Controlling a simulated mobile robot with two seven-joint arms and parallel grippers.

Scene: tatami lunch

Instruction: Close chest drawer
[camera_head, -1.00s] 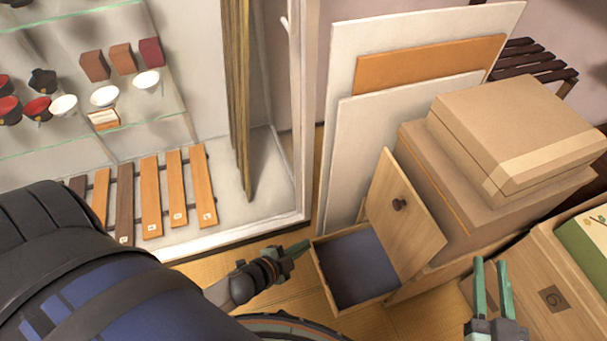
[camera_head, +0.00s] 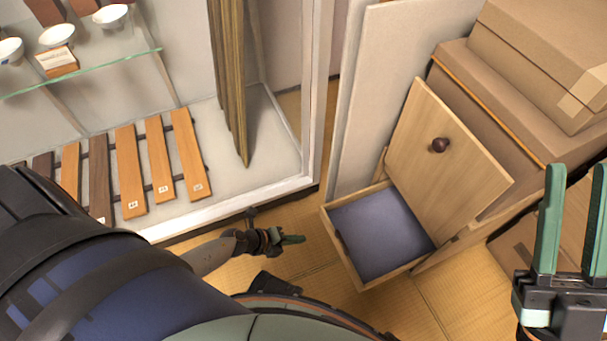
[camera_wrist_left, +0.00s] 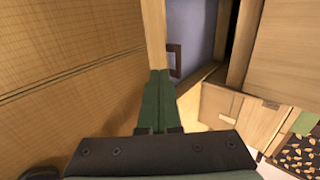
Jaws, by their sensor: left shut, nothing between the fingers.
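The chest drawer (camera_head: 347,262) is pulled out, light wood with a blue-grey lined inside that looks empty. A light wood panel with a dark round knob (camera_head: 439,145) rises above it. My left gripper (camera_head: 298,239) is shut and empty, a little left of the drawer's side wall in the head view. In the left wrist view its shut fingers (camera_wrist_left: 159,80) point at the drawer's wooden edge (camera_wrist_left: 154,40); contact cannot be told there. My right gripper (camera_head: 573,190) has its fingers apart and empty, at the right, in front of the boxes.
A glass-shelved display case (camera_head: 240,205) stands at the left and back. White boards (camera_head: 378,90) lean behind the drawer. Cardboard boxes (camera_head: 540,50) are stacked at the right. Bare tatami floor (camera_head: 310,268) lies between the case and the drawer.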

